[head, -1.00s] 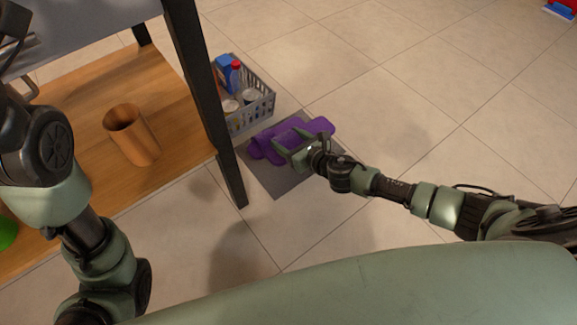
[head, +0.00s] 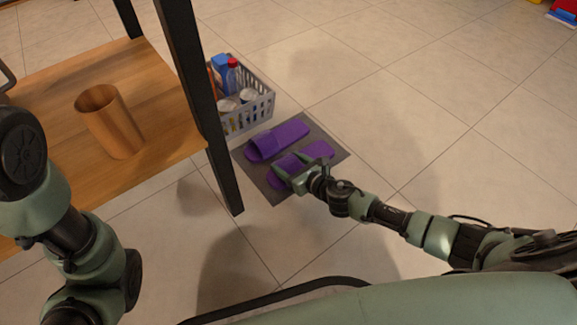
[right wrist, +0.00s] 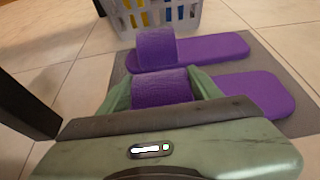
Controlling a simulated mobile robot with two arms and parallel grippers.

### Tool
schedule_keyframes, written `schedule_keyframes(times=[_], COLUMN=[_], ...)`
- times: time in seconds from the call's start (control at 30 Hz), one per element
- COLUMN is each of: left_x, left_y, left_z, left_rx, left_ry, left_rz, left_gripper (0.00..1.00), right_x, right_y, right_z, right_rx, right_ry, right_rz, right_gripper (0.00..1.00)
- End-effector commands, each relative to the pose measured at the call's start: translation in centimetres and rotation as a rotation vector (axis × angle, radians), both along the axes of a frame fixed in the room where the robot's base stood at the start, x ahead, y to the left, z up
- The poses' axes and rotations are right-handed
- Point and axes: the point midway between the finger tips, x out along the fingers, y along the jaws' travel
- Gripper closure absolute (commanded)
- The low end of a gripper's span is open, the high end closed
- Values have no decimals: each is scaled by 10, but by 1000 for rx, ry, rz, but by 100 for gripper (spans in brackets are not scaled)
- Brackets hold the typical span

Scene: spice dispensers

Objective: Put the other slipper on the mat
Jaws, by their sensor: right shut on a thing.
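The grey mat (head: 340,158) lies on the floor beside the crate. One purple slipper (head: 292,131) lies flat on the far half of the mat; it also shows in the right wrist view (right wrist: 215,47). The other purple slipper (head: 318,150) is over the near half, side by side with it and pointing the same way. My right gripper (head: 287,172) is shut on the strap of this near slipper, which fills the space between the fingers in the right wrist view (right wrist: 160,88). I cannot tell whether its sole touches the mat. My left gripper is out of view.
A grey crate (head: 262,103) with bottles and cans stands just behind the mat. A dark table leg (head: 222,170) stands close to the mat's left. A wooden cup (head: 112,125) sits on the wooden shelf (head: 165,115).

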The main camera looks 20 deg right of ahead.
Motion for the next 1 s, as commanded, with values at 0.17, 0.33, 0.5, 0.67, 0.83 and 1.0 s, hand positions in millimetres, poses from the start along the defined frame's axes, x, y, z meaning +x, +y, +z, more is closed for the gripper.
schedule_keyframes(times=[0.17,0.33,0.5,0.67,0.83,1.0], left_x=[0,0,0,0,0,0], left_y=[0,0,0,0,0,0], left_z=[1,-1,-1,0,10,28], left_rx=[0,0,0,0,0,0], left_ry=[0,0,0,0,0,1], left_rz=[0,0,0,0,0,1], left_gripper=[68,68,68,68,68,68], right_x=[0,0,0,0,-10,-41], right_y=[0,0,0,0,-4,-15], right_z=[1,-2,-2,-1,7,22], right_rx=[-1,0,0,0,-1,-1], right_ry=[-1,0,0,0,3,5], right_rz=[0,0,0,0,0,0], right_gripper=[81,20,15,15,15,15])
